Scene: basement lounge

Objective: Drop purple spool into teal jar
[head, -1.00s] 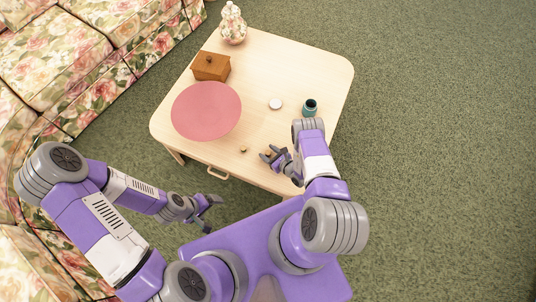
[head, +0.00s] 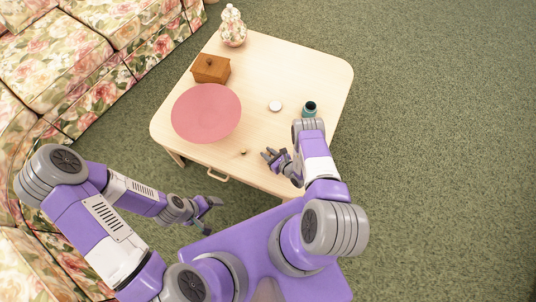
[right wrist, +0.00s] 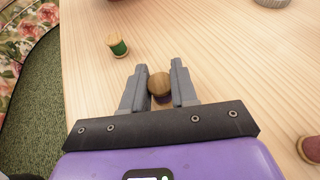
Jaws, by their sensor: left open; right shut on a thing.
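The purple spool (right wrist: 159,84) has a round wooden top with a little purple below it. In the right wrist view it sits between the two fingers of my right gripper (right wrist: 160,80), which is shut on it. In the head view my right gripper (head: 271,156) is low over the table's near part, and the spool is hard to make out there. The teal jar (head: 309,107) stands with a dark open mouth near the table's right edge, beyond my right gripper. My left gripper (head: 214,207) is open and empty, off the table's near edge.
A green spool (right wrist: 118,45) stands left of the gripper, and a dark red spool (right wrist: 311,148) lies right. A floral sofa (head: 70,60) is left.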

